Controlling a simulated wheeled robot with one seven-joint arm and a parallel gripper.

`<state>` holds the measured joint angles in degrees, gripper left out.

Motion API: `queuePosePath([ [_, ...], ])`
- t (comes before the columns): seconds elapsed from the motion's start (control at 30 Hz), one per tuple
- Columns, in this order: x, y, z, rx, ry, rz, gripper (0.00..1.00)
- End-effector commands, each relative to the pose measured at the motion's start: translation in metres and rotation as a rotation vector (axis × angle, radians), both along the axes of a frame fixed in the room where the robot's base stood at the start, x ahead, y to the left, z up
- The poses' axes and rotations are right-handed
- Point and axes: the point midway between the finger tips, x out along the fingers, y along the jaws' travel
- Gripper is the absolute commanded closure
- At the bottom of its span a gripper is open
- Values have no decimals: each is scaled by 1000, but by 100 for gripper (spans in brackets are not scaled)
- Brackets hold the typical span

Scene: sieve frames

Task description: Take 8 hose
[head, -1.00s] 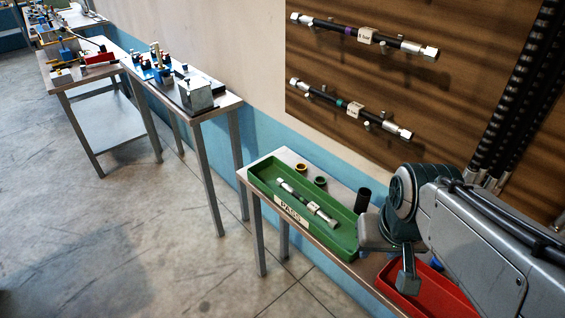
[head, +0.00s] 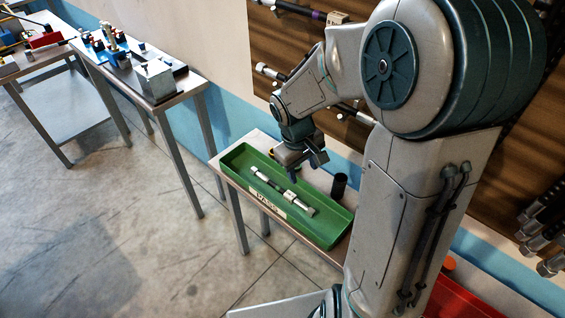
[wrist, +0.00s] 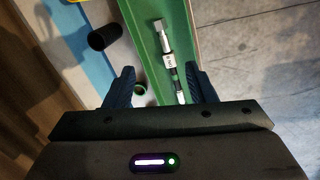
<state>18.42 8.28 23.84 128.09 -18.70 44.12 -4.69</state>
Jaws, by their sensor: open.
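A short black hose (head: 268,180) with silver end fittings and a white tag lies in the green tray (head: 325,226), whose front label reads PASS. In the wrist view the hose (wrist: 169,58) shows between my fingers, below them. My gripper (head: 304,165) is open and empty over the back side of the tray; it also shows in the wrist view (wrist: 163,86). Two more hoses are on the wooden board: an upper one (head: 299,10) and a lower one (head: 271,73), both partly hidden by my arm. The tags are too small to read.
A black cup (head: 339,186) stands behind the tray, with small rings near it. A red tray (head: 462,298) is at the lower right, partly covered by my arm. Benches with a metal box (head: 157,80) and tools stand at the left. The floor is clear.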

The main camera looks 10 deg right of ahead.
Motion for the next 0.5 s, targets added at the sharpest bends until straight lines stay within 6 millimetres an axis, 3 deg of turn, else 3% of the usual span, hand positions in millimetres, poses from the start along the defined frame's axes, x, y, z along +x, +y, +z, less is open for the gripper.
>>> queuePosePath([
  [0.2, 40, 6, -31, 74, 58, 131, 50],
  [0.5, 65, 16, -56, 154, 65, 215, 50],
])
